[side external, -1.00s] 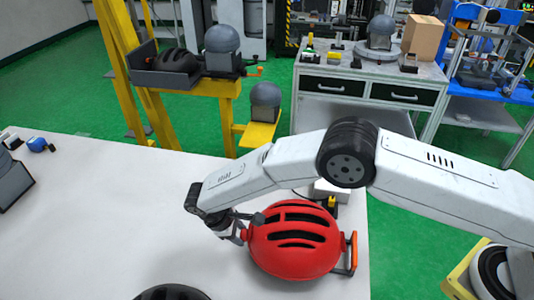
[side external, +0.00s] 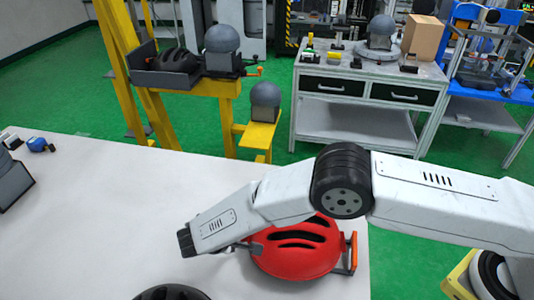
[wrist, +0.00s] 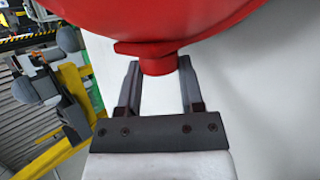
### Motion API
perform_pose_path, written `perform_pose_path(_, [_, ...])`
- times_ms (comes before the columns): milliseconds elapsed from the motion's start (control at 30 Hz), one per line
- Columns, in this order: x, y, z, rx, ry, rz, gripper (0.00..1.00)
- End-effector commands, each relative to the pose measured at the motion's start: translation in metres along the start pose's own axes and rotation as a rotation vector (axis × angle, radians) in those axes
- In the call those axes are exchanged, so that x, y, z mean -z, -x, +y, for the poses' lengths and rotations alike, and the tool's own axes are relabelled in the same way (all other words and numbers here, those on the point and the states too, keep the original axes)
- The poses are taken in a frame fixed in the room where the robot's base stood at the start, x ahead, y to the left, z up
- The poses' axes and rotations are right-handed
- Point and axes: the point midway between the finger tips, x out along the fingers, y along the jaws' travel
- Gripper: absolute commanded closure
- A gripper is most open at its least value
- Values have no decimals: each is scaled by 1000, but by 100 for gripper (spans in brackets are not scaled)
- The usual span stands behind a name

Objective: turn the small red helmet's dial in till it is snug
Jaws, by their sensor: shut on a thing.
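The red helmet (side external: 296,252) sits on the white table, with dark vent slots across its top; my arm covers part of its upper left. In the wrist view its red shell (wrist: 150,18) fills the top. A small red dial (wrist: 158,66) sticks out below the shell's rim. My gripper (wrist: 159,76) has one finger on each side of the dial and is shut on it.
An orange handle (side external: 353,252) on a grey bracket stands close at the helmet's right. A black helmet (side external: 172,293) is at the table's front edge. A yellow frame (side external: 205,88) holds another black helmet (side external: 178,60) behind.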

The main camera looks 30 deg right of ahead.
Motion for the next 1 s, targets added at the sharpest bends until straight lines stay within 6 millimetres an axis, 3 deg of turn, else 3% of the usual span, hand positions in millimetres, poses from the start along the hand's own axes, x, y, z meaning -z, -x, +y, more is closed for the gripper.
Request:
perform_pose_path(400, [0,0,-4,-244,-99,0,100])
perform_pose_path(967, [0,0,-3,-285,-117,0,100])
perform_pose_path(1000, [0,0,-3,-284,-117,0,42])
